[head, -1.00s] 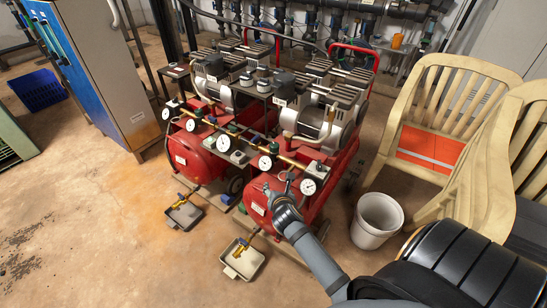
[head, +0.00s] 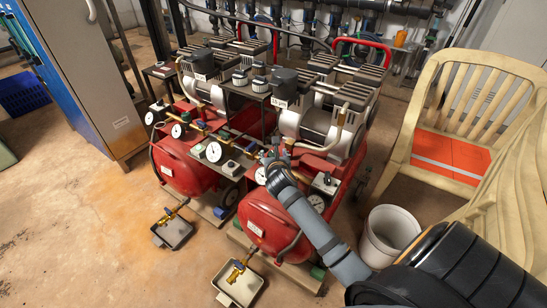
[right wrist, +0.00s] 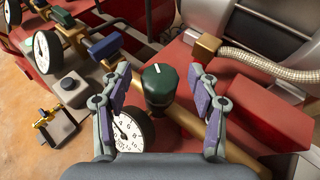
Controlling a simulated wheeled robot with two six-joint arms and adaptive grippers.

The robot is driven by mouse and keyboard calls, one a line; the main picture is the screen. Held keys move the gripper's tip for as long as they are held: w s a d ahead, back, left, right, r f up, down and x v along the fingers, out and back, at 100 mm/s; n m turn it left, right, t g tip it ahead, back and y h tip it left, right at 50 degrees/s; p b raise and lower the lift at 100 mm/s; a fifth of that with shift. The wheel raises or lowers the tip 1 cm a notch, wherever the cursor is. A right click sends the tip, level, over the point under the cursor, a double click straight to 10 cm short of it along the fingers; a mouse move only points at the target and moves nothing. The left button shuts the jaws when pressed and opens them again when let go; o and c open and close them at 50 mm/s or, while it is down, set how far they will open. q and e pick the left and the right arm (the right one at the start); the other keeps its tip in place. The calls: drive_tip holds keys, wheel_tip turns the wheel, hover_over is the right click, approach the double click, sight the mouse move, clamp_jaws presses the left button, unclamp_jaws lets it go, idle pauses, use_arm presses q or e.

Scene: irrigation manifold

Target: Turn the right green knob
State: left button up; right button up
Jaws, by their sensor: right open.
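In the right wrist view the right green knob (right wrist: 159,86), dark green with a white mark on top, stands between the fingers of my open right gripper (right wrist: 160,73). Clear gaps show on both sides of it, and I see no finger touching it. In the head view my right gripper (head: 271,155) is over the brass pipe line at the front of the right compressor, where it hides that knob. Another green knob (right wrist: 62,16) is at the upper left of the wrist view. My left gripper is out of view.
A pressure gauge (right wrist: 133,131) sits right beside the knob, partly covered by my gripper. A blue handle (right wrist: 105,47) is on the pipe to its left. A braided hose (right wrist: 265,66) runs behind. A white bucket (head: 388,233) and a beige chair (head: 462,120) stand to the right.

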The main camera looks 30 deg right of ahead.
drive_tip(key=shift+w+d+f, duration=0.3)
drive_tip(key=shift+w, duration=0.25)
